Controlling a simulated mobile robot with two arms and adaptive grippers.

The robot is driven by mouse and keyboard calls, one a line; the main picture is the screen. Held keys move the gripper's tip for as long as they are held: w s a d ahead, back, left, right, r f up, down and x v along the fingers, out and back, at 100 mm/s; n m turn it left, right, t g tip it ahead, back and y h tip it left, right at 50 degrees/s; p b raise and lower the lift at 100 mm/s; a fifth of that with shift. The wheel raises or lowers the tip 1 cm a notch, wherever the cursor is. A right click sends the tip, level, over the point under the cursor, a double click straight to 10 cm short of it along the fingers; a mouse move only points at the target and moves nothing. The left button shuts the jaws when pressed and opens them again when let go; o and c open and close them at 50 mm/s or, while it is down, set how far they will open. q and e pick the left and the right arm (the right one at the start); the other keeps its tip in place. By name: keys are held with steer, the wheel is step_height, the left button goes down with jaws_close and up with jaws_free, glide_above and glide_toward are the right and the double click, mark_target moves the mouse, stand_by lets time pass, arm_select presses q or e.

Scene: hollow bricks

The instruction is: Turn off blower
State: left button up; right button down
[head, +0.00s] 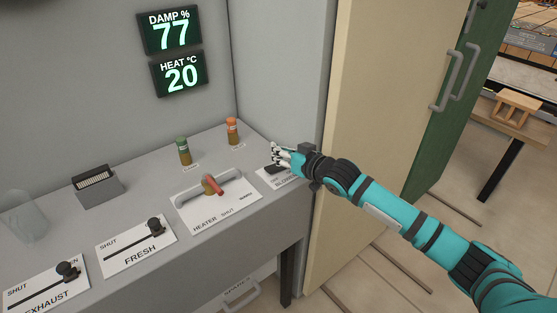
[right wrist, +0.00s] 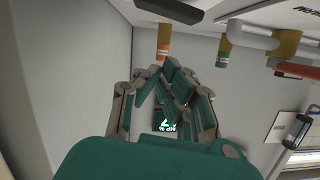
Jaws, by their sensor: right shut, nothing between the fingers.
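The blower plate (head: 268,178) is a white label on the right end of the grey console, marked BLOWER. A dark switch (head: 275,168) sits on it, partly hidden by my right gripper (head: 279,157). In the right wrist view, which is upside down, a dark bar that looks like this switch (right wrist: 170,10) shows at the top edge. My right gripper also shows there (right wrist: 172,75), with its fingers closed together and empty. It is at or just above the switch; I cannot tell whether it touches. My left gripper is not in view.
Left of the blower is the heater plate with a red lever (head: 213,186). Behind stand an orange-capped bottle (head: 232,131) and a green-capped bottle (head: 183,151). The FRESH slider (head: 153,226) and EXHAUST slider (head: 67,270) lie further left. A beige panel (head: 370,120) rises to the right.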

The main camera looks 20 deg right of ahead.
mark_target(276, 168)
steer(key=f, duration=0.3)
steer(key=shift+s+a, duration=0.15)
steer(key=shift+s, duration=0.15)
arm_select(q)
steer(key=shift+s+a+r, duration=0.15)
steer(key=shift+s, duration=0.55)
arm_select(e)
steer(key=shift+f, duration=0.1)
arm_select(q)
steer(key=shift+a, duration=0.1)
arm_select(e)
steer(key=shift+a, duration=0.1)
